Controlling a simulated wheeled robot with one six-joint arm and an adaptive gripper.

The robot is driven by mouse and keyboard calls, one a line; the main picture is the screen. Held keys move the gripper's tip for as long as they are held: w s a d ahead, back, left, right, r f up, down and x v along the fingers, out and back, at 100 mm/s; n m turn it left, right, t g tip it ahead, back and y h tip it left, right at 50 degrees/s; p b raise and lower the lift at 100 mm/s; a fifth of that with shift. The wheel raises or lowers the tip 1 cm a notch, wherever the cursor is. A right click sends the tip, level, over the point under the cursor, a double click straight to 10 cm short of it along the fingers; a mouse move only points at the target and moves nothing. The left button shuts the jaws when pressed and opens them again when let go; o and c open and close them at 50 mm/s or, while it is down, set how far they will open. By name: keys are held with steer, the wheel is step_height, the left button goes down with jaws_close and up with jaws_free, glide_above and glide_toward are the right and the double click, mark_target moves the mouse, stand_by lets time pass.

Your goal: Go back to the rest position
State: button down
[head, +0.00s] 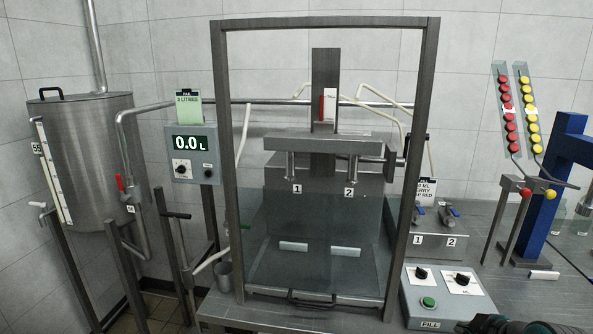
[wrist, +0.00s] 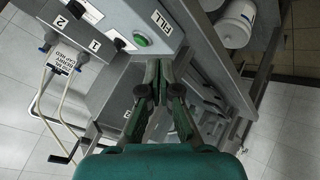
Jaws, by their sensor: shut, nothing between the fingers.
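My gripper (wrist: 159,72) shows in the wrist view with its green and black fingers brought together and nothing between them. It hangs in the air beside the grey control box with the green FILL button (wrist: 143,40), seen from above and turned. I cannot tell how far apart they are. In the head view a dark part of my arm shows at the bottom right edge, in front of the control box (head: 443,295). The gripper's fingertips are not clear in the head view.
A framed clear guard (head: 436,75) stands over the filler on the bench. A steel tank (head: 88,150) and a 0.0 L display (head: 190,143) are on the left. A white tub (wrist: 236,22) shows in the wrist view.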

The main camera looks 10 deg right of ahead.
steer(key=s+a+f+m+t, duration=0.1)
steer(key=s+a+f+m, duration=0.2)
steer(key=s+a+f, duration=0.5)
steer(key=s+a+f+m+t, duration=0.1)
steer(key=s+a+f+m, duration=0.1)
steer(key=s+a+f, duration=0.6)
steer(key=s+a+r+m+t, duration=0.1)
steer(key=s+a+r, duration=0.1)
steer(key=s, duration=0.9)
steer(key=s+a+r+m+t, duration=0.1)
steer(key=s+a+r+t, duration=0.1)
steer(key=s, duration=1)
steer(key=a+r, duration=0.1)
steer(key=a, duration=0.1)
steer(key=shift+a+m+y, duration=0.3)
steer(key=shift+a+m, duration=0.1)
steer(key=shift+s, duration=0.1)
stand_by(0.4)
